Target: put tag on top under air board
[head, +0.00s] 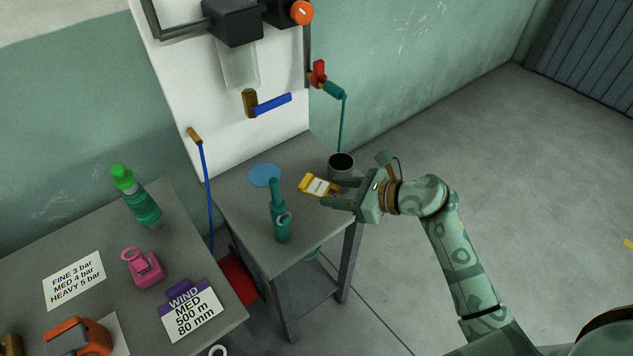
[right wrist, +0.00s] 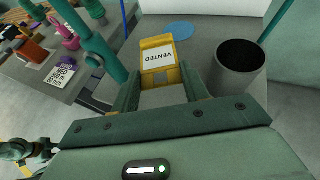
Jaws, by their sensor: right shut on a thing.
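My right gripper (head: 338,193) is shut on a yellow tag (head: 316,185) with a white label. In the right wrist view the tag (right wrist: 159,60) sits between the fingers, and its label reads "VENTED". I hold it over the small grey table top (head: 241,209) under the white air board (head: 188,87); the gap beneath the tag is hard to judge.
On this table top stand a teal tool (head: 280,216), a flat blue disc (head: 264,175) and a dark cup (head: 341,165), close beside my gripper. A workbench (head: 100,225) at left holds a green bottle (head: 136,197) and a pink item (head: 143,268).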

